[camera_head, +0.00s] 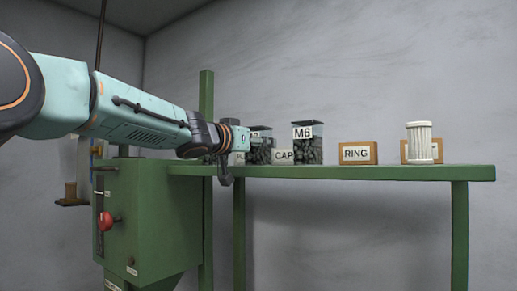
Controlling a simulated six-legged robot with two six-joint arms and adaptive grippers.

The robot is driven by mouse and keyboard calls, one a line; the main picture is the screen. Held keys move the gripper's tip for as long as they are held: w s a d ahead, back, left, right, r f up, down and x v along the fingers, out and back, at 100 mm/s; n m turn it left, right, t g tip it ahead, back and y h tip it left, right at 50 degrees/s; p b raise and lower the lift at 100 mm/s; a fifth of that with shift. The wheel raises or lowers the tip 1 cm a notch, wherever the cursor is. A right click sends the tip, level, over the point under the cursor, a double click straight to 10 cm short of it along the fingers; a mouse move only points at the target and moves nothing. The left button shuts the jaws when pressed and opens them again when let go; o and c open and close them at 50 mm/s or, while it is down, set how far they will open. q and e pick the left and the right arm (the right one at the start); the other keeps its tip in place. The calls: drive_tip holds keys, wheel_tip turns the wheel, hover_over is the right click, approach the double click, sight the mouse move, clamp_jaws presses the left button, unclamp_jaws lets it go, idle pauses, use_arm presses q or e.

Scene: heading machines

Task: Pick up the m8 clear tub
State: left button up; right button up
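A clear tub with dark contents (262,150) stands on the green shelf (400,172), partly hidden behind my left gripper. Its label is partly covered, so I cannot read it fully. A second clear tub (308,149), with dark pieces inside and the label M6, stands to its right. My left gripper (226,172) is at the shelf's left part, in front of and left of the partly hidden tub. It is seen side-on and small, and I cannot tell whether it is open or touching anything. My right gripper is not in view.
Label blocks on the shelf read CAP (284,157) and RING (358,153). A white ribbed cylinder (420,142) stands at the right before another wooden block (405,152). A green machine (150,220) with a red knob (106,221) stands at left. The shelf's front right is clear.

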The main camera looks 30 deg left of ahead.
sight(255, 130)
use_arm(q)
drive_tip(key=shift+s+a, duration=0.3)
drive_tip(key=shift+s, duration=0.05)
drive_tip(key=c, duration=0.7)
drive_tip(key=shift+w+d, duration=0.2)
drive_tip(key=shift+w, duration=0.15)
drive_tip(key=shift+c, duration=0.4)
drive_tip(key=shift+r, duration=0.2)
drive_tip(key=r+p, duration=0.2)
drive_tip(key=p, duration=0.1)
drive_tip(key=shift+s+a+r, duration=0.15)
drive_tip(key=shift+s+r, duration=0.1)
drive_tip(key=shift+r, duration=0.75)
drive_tip(key=shift+w+d+r, duration=0.1)
drive_tip(key=shift+r, duration=0.7)
drive_tip(key=shift+w+d+r, duration=0.1)
drive_tip(key=shift+r, duration=0.65)
drive_tip(key=shift+s+a+r, duration=0.1)
drive_tip(key=shift+r, duration=0.5)
drive_tip(key=shift+s+a+r, duration=0.1)
drive_tip(key=shift+r, duration=0.5)
drive_tip(key=shift+d+r, duration=0.1)
drive_tip(key=shift+r, duration=0.05)
